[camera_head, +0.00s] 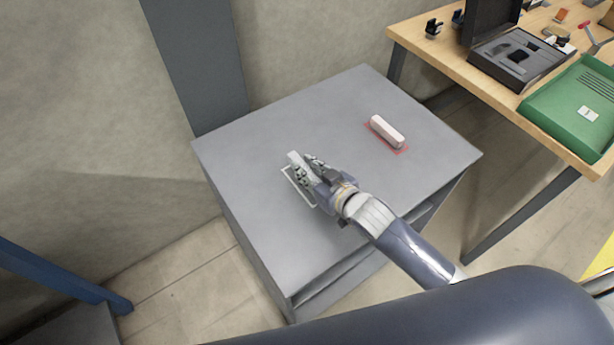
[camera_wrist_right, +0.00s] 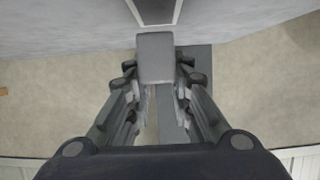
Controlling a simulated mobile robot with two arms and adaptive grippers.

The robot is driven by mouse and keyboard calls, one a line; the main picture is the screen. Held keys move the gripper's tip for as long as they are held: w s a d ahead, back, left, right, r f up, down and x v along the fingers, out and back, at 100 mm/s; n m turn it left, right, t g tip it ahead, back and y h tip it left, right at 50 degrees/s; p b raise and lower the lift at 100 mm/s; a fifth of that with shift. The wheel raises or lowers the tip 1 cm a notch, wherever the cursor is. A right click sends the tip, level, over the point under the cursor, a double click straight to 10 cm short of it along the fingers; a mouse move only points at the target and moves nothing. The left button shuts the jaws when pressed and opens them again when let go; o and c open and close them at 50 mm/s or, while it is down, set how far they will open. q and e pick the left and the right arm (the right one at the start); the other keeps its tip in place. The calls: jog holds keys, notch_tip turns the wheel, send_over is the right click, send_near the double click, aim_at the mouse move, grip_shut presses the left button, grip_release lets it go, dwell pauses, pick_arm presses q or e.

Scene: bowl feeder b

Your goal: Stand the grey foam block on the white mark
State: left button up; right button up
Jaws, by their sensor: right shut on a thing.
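The grey foam block (camera_head: 295,159) is held between the fingers of my right gripper (camera_head: 311,168). In the right wrist view the block (camera_wrist_right: 155,58) sits between the two fingertips (camera_wrist_right: 156,80), with its end face towards the camera. The white mark (camera_head: 300,190) is a thin rectangular outline on the grey cabinet top. The gripper and block are over or beside it and hide part of it. Part of the mark (camera_wrist_right: 177,12) also shows beyond the block in the right wrist view. I cannot tell whether the block touches the surface. My left gripper is not in view.
A pale pinkish block (camera_head: 387,131) lies on a red mark (camera_head: 403,151) further right on the cabinet top (camera_head: 250,155). The rest of that top is clear. A wooden table (camera_head: 430,50) with a green tray (camera_head: 550,115) and a dark case (camera_head: 490,65) stands at right.

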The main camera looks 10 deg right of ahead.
jog(key=shift+f, duration=1.8)
jog(key=shift+f, duration=0.2)
jog(key=o, duration=0.9)
jog(key=shift+c, duration=0.2)
jog(key=shift+r, duration=0.1)
jog(key=shift+r, duration=0.15)
jog(key=shift+s+d, duration=0.1)
jog(key=shift+s, duration=0.25)
jog(key=v, duration=1.1)
jog(key=shift+d+r, duration=0.1)
jog(key=shift+r, duration=0.05)
